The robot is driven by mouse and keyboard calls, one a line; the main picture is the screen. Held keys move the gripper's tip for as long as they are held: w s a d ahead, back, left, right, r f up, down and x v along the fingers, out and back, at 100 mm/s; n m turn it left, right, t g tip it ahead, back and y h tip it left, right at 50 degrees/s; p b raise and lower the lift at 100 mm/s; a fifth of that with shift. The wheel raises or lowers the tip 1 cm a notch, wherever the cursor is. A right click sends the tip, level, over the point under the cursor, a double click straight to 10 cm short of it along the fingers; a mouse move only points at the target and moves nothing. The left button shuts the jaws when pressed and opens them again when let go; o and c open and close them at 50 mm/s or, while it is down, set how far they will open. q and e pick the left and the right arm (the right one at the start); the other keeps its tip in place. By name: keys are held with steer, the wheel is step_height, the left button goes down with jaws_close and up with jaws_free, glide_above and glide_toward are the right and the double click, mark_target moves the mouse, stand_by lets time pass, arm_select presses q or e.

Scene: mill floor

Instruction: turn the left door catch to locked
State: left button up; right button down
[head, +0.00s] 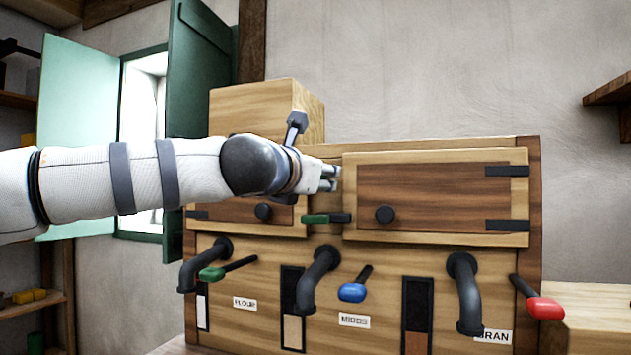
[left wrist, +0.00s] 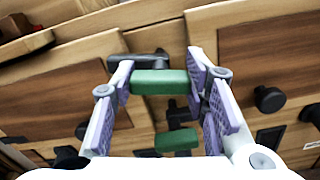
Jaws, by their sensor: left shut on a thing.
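The left door (head: 225,210), with its dark panel, is partly hidden behind my left arm. My left gripper (head: 329,179) reaches the strip between the two doors. In the left wrist view, its fingers (left wrist: 160,88) are shut on the green grip (left wrist: 160,83) of a catch with a black bar (left wrist: 152,63) behind it. A second green-and-black catch (head: 318,218) lies level just below the gripper, apart from it. I cannot tell from markings which way is locked. My right gripper is not in view.
The right door (head: 430,198) has a black knob (head: 385,214). Below are black spouts and levers with green (head: 211,273), blue (head: 352,292) and red (head: 545,308) grips. A wooden box (head: 255,108) stands above; a green shutter (head: 200,75) is behind my arm.

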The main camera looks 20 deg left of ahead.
arm_select(q)
steer(key=shift+n+b, duration=0.45)
steer(key=shift+n, duration=0.75)
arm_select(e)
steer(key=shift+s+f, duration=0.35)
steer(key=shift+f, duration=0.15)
arm_select(q)
steer(key=o, duration=1.2)
steer(key=shift+c, duration=0.2)
steer(key=s, duration=1.2)
steer(key=shift+a, duration=0.25)
